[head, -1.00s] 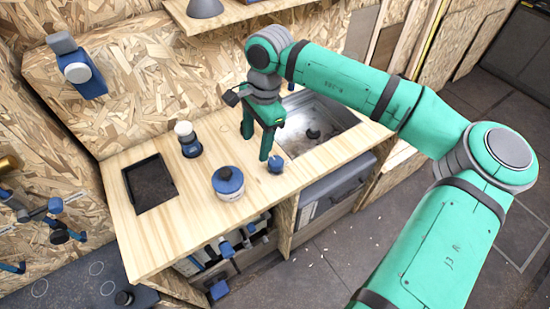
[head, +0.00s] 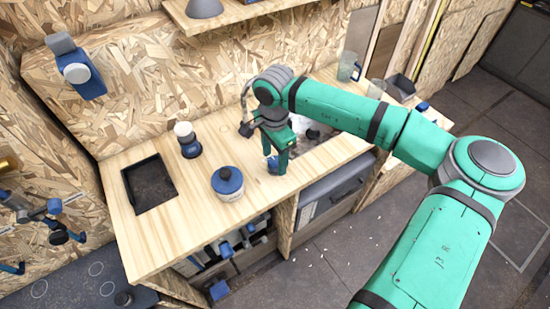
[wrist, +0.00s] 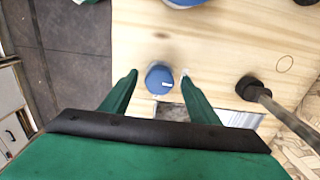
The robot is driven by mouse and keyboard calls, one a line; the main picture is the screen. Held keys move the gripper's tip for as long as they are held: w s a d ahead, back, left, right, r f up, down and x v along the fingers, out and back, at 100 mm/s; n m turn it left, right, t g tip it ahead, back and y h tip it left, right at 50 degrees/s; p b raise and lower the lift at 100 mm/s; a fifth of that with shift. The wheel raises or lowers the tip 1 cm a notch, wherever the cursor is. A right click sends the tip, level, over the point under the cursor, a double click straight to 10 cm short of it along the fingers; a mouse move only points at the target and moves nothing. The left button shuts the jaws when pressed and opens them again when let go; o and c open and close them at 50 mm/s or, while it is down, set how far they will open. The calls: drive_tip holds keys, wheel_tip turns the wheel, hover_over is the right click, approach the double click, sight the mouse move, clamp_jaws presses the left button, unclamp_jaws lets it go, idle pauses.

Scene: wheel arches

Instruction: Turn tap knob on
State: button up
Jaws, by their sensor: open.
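The tap knob (wrist: 159,79) is a round blue knob with a white mark on the wooden counter. In the wrist view it sits between the two green fingers of my gripper (wrist: 158,76), which are open with a gap on each side. In the head view the knob (head: 273,164) shows partly behind the fingers of my gripper (head: 279,168), which points down over it. The tap spout (wrist: 262,96), dark and thin, stands right of the knob in the wrist view. The sink (head: 312,130) is partly hidden behind my arm.
A blue and white jar (head: 187,140) and a black tray (head: 150,183) are farther left. Two glasses (head: 348,66) stand at the right end.

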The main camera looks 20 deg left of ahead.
drive_tip(key=shift+f, duration=0.4)
drive_tip(key=shift+c, duration=0.5)
drive_tip(key=c, duration=0.9)
drive_tip(key=shift+c, duration=0.2)
